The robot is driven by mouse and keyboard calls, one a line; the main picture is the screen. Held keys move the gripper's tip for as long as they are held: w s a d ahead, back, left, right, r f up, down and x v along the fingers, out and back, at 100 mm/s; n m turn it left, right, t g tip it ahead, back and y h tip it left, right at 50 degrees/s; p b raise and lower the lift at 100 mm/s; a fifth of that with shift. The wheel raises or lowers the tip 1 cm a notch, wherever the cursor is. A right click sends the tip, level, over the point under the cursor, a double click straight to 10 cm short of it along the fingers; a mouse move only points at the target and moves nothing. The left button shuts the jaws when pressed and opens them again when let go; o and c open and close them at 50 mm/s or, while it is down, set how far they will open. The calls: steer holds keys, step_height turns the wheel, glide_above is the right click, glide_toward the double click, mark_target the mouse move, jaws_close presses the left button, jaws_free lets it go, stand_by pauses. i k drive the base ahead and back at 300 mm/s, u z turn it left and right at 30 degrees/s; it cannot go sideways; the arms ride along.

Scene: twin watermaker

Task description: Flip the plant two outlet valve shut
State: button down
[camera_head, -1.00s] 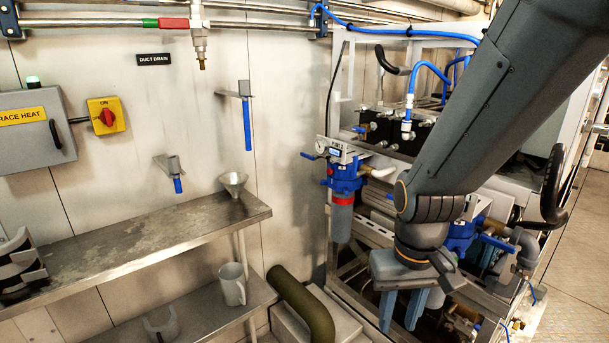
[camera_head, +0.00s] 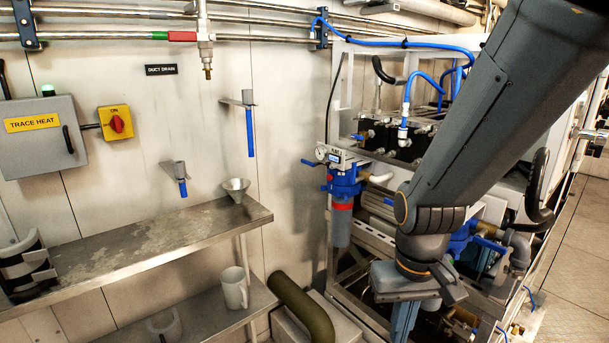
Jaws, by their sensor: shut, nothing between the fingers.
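My gripper (camera_head: 404,322) points down at the lower right, in front of the frame of a machine. Its blue fingers are together, with nothing seen between them, and their tips run to the picture's bottom edge. Blue lever handles show on the machine: one (camera_head: 309,163) beside the upright blue-topped filter housing (camera_head: 342,185), another (camera_head: 490,244) right of my wrist. I cannot tell which, if either, is the plant two outlet valve; no plant label is readable. My arm and wrist hide part of the machine.
A steel shelf (camera_head: 120,250) with a funnel (camera_head: 236,188) stands at left, with a mug (camera_head: 234,288) on the lower shelf. A dark green pipe (camera_head: 300,308) is left of the machine frame. Black hoses (camera_head: 537,190) loop at right. Open floor (camera_head: 582,240) lies at far right.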

mark_target(314, 164)
steer(key=k, duration=0.4)
steer(key=u, duration=1.05)
steer(key=i, duration=0.9)
steer(key=z, duration=2.85)
